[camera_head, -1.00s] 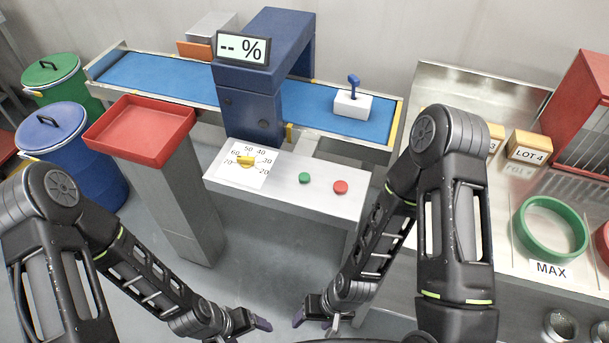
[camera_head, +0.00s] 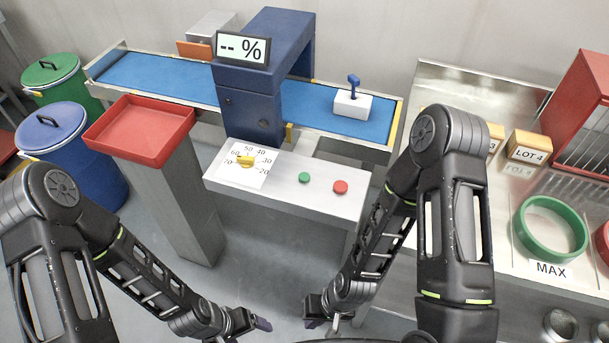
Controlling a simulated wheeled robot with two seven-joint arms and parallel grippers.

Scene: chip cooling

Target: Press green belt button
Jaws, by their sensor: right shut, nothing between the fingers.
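The green belt button (camera_head: 305,177) sits on a light metal control panel (camera_head: 290,199). A red button (camera_head: 340,187) is to its right, and a yellow dial (camera_head: 246,160) with printed numbers is to its left. My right gripper (camera_head: 314,305) is low in front of the panel, well apart from the button, and shut with nothing in it. My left gripper (camera_head: 262,324) is at the bottom of the picture, partly seen, also apart from the panel. Its jaw opening does not show clearly.
A white box with a blue handle (camera_head: 352,103) stands on the belt. A red tray (camera_head: 140,130) is left; a steel counter (camera_head: 500,200) is right.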

